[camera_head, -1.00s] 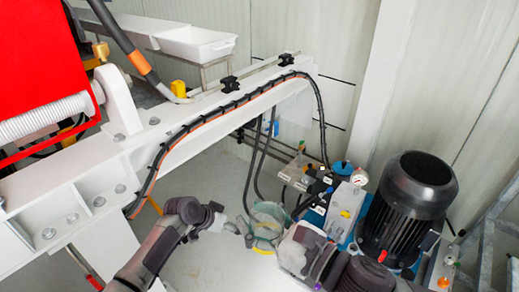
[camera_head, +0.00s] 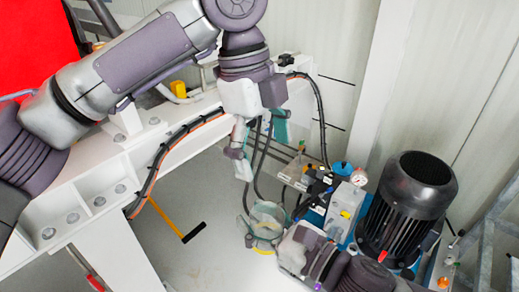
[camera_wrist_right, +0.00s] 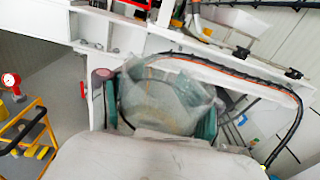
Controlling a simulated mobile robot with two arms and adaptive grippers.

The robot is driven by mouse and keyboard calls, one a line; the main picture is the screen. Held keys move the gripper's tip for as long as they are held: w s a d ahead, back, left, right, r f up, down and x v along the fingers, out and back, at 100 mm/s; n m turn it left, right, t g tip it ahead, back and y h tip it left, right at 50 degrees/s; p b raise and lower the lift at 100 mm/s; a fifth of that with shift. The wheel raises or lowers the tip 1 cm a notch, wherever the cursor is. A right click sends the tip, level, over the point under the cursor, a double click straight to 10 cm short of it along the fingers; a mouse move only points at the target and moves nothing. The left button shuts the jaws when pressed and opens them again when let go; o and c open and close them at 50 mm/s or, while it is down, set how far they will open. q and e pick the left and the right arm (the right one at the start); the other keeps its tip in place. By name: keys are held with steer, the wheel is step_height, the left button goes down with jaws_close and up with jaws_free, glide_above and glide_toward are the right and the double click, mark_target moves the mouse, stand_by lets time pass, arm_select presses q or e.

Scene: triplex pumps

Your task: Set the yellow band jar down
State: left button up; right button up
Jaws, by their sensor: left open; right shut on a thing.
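The yellow band jar (camera_head: 268,214) is a pale green, see-through vessel with a yellow band low on it, at lower centre in the head view. My right gripper (camera_head: 264,231) reaches it from the lower right and is shut around it. In the right wrist view the jar (camera_wrist_right: 160,98) fills the middle between green-padded fingers; its lower part is hidden behind the gripper body. Whether anything supports the jar from below cannot be told. My left gripper (camera_head: 258,146) is open and empty, pointing down above the jar and apart from it.
A white beam (camera_head: 180,158) with a cable crosses the left side. A black motor (camera_head: 408,205) and a valve block with a gauge (camera_head: 358,178) stand right of the jar. Grey floor (camera_head: 205,265) there is largely clear.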

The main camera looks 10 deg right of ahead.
mark_target(267, 215)
arm_select(q)
steer(key=shift+m+y, duration=0.4)
steer(key=s+f, duration=0.1)
steer(key=f, duration=0.2)
steer(key=s+f, duration=0.1)
steer(key=f, duration=0.7)
steer(key=shift+s, duration=0.4)
steer(key=shift+c, duration=0.2)
steer(key=c, duration=1)
steer(key=shift+c, duration=0.9)
arm_select(e)
steer(key=o, duration=1.3)
steer(key=shift+r, duration=0.1)
steer(key=shift+o, duration=0.2)
steer(key=shift+w, duration=0.1)
